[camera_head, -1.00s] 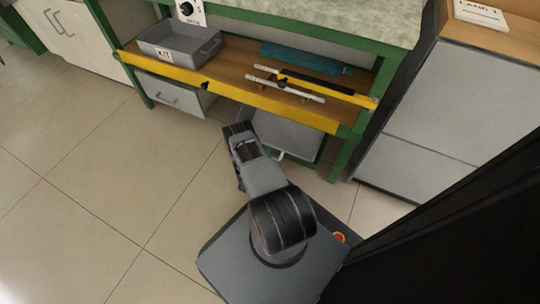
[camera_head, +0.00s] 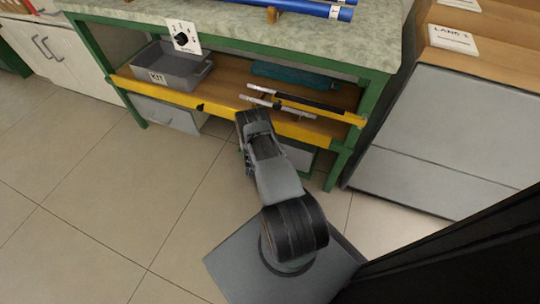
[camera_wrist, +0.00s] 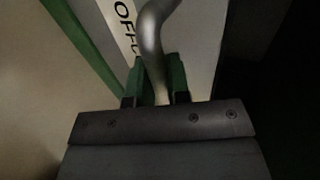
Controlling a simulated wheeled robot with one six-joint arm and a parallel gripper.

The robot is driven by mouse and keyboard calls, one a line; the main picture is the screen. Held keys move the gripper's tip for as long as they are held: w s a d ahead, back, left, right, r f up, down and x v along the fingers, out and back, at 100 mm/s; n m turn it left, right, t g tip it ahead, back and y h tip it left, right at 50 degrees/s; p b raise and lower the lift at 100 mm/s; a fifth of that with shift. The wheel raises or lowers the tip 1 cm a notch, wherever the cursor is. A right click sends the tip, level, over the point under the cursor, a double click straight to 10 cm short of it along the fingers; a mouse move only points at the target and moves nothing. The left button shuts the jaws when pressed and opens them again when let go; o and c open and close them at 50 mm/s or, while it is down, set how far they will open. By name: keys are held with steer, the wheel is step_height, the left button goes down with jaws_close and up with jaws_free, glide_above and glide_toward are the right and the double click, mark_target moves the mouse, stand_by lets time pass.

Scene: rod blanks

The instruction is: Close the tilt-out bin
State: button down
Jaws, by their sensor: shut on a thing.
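The tilt-out bin (camera_head: 300,157) is a grey panel under the right part of the yellow-edged shelf, mostly hidden behind my arm in the head view. In the wrist view its pale front (camera_wrist: 196,30) shows a label (camera_wrist: 125,28) with partly readable black letters and a curved metal handle (camera_wrist: 152,35). My gripper (camera_wrist: 161,82), with green fingers, is shut on the handle. In the head view the fingertips are hidden by the arm, and how far the bin is tilted is hard to tell.
The shelf's yellow edge (camera_head: 222,108) runs just above the bin. It carries a grey KIT tray (camera_head: 190,82) and rods on a holder (camera_head: 265,103). A green leg (camera_head: 340,165) stands right of the bin, then a grey cabinet (camera_head: 420,130). The floor at left is clear.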

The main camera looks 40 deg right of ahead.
steer(key=shift+d, duration=0.2)
steer(key=c, duration=1.4)
jaws_free()
steer(key=shift+d, duration=0.15)
steer(key=o, duration=0.3)
steer(key=shift+w+a, duration=0.1)
steer(key=shift+a, duration=0.1)
steer(key=shift+a, duration=0.1)
steer(key=shift+a+r, duration=0.2)
steer(key=p+v, duration=0.5)
steer(key=v, duration=0.8)
